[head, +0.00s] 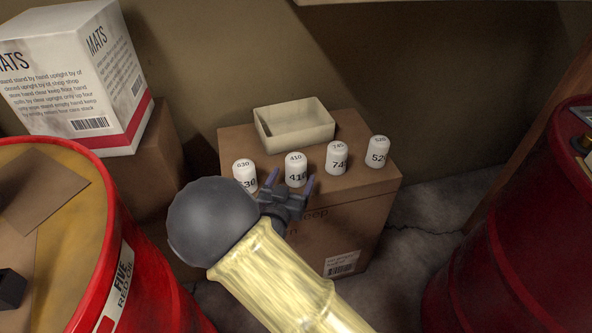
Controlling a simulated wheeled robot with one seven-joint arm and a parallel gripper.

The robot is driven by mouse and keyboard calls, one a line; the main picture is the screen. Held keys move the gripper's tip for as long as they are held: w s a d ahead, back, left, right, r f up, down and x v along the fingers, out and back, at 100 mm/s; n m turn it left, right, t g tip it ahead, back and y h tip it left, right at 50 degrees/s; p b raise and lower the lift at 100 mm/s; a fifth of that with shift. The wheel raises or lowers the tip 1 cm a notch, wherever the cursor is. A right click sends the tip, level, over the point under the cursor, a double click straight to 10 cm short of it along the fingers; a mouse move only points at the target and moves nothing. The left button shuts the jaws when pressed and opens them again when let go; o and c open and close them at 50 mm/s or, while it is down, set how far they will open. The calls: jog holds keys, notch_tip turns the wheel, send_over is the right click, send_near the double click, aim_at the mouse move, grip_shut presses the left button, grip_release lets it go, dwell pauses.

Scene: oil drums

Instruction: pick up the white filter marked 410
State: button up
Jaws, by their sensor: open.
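The white filter marked 410 (296,165) stands upright on a brown cardboard box (347,203). It is in a row with other white filters, between the one marked 630 (245,171) and the one marked 740 or similar (337,157). My gripper (290,182) is open, with its two bluish fingertips near the lower front of the 410 filter, one toward each side of it. The fingers partly cover the lower part of the 410 filter. I cannot tell whether they touch it.
A filter marked 520 or similar (377,152) stands at the row's right end. An empty-looking cream tray (294,139) sits behind the row. Red drums stand at left (112,215) and right (537,215). A white MATS box (128,118) rests on another carton at upper left.

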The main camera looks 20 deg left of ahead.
aim_at(292, 174)
jog(key=w+b, duration=0.1)
jog(key=w, duration=0.3)
jog(key=shift+w+a, duration=0.1)
jog(key=shift+w, duration=0.25)
jog(key=shift+c, duration=0.4)
jog(key=shift+r, duration=0.1)
jog(key=c, duration=1.1)
jog(key=shift+c, duration=0.2)
notch_tip(292, 174, up, 10)
jog(key=p, duration=0.3)
